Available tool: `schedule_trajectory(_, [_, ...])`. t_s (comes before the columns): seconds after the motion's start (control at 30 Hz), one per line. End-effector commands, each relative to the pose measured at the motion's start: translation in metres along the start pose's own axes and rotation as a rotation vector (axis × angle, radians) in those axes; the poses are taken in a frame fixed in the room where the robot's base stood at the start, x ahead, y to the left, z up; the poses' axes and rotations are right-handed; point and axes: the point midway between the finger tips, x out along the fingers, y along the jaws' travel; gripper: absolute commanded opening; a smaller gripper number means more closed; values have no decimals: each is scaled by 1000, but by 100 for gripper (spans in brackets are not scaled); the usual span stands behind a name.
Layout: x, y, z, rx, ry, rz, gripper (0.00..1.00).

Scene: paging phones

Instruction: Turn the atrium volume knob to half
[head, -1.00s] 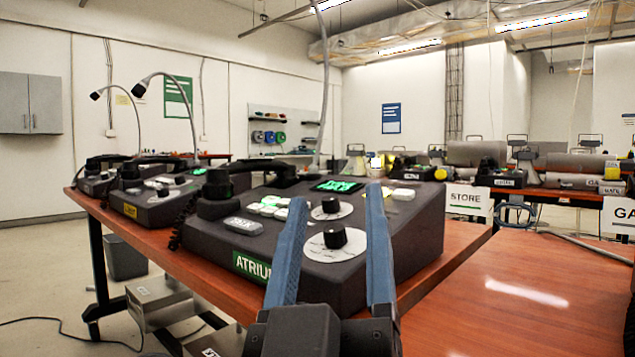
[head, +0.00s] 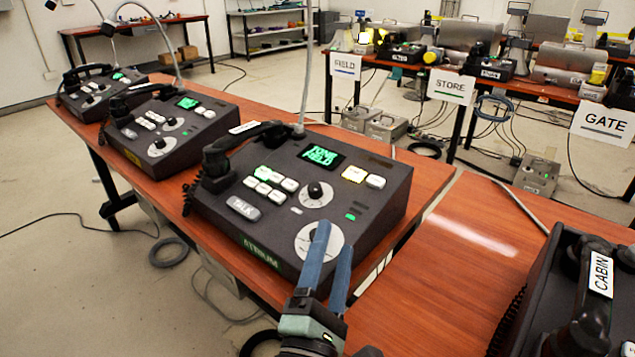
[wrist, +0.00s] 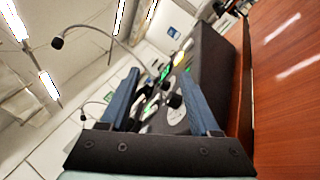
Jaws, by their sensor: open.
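The atrium paging phone (head: 232,222) is a dark sloped console with a green ATRIUM label on its front. It has two black knobs on white round dials. The upper knob (head: 315,190) is clear to see. The lower dial (head: 302,240) is partly covered by my gripper, and its knob is mostly hidden behind a finger. The dial print is too small to read. My gripper (head: 333,238) is open, its blue fingers at the console's front right by the lower dial. In the wrist view a black knob (wrist: 174,101) shows between the fingers (wrist: 157,70), closer to the right one.
More phones stand behind left. A CABIN phone (head: 600,275) is at the right. The wooden table between (head: 450,270) is clear.

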Motion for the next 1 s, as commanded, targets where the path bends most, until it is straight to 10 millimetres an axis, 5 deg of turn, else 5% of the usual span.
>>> schedule_trajectory(0.03, [0,12,5,-106,23,-17,63])
schedule_trajectory(0.5, [-56,6,-15,-1019,278,-11,63])
schedule_trajectory(0.77, [-67,-1,-22,-1155,326,13,63])
schedule_trajectory(1.0, [-36,-6,-30,-1151,322,11,63])
